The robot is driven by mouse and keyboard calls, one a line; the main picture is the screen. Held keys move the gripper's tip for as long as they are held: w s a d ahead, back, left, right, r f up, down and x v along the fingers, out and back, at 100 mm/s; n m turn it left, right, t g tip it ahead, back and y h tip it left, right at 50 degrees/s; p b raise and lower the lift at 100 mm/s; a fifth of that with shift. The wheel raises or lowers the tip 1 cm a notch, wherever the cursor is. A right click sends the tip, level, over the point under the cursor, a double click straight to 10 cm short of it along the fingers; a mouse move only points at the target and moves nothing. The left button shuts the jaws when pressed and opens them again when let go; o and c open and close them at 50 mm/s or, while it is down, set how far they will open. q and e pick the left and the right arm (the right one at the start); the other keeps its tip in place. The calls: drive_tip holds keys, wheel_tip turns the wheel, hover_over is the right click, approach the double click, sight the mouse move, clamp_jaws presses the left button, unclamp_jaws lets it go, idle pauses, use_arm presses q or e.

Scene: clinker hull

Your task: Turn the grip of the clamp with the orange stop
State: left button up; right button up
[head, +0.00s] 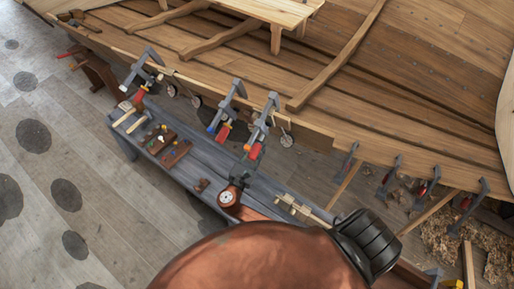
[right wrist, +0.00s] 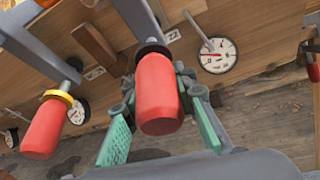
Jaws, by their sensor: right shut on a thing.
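In the head view a grey clamp with an orange stop (head: 265,121) hangs on the hull's edge, with its red grip pointing down. My right gripper (head: 252,158) reaches up to this grip from below. In the right wrist view the red grip (right wrist: 158,95) stands between the green finger pads, and the gripper is shut on it. The orange stop cannot be made out in the wrist view. My left gripper is not in view.
A clamp with a blue stop (head: 230,100) hangs just to the left. Another clamp (head: 138,70) is farther left. A neighbouring red grip with a yellow collar (right wrist: 42,127) is close by in the wrist view. The grey bench (head: 205,150) below holds tools.

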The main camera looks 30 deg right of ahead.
clamp_jaws()
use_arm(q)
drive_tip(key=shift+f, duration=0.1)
use_arm(e)
drive_tip(key=shift+w+a+m+t+y+b, duration=0.15)
drive_tip(key=shift+m+t+y+b, duration=0.15)
drive_tip(key=shift+m+t, duration=0.3)
drive_tip(key=shift+w+m+t+y+b, duration=0.15)
drive_tip(key=shift+m+t+y+b, duration=0.15)
drive_tip(key=shift+m+t+b, duration=0.4)
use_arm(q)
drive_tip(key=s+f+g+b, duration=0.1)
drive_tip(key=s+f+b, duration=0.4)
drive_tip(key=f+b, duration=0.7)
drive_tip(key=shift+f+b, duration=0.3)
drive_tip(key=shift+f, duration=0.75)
use_arm(e)
drive_tip(key=shift+w+a+r+m+t+y, duration=0.1)
drive_tip(key=shift+a+r+m+t+y, duration=0.1)
drive_tip(key=shift+m+t, duration=0.8)
drive_tip(key=shift+w+a+r+m+t+y, duration=0.1)
drive_tip(key=shift+a+r+m+t, duration=0.3)
drive_tip(key=shift+m, duration=1)
drive_tip(key=shift+w+r+m+t+y, duration=0.1)
drive_tip(key=shift+m+t, duration=0.8)
drive_tip(key=shift+m, duration=0.3)
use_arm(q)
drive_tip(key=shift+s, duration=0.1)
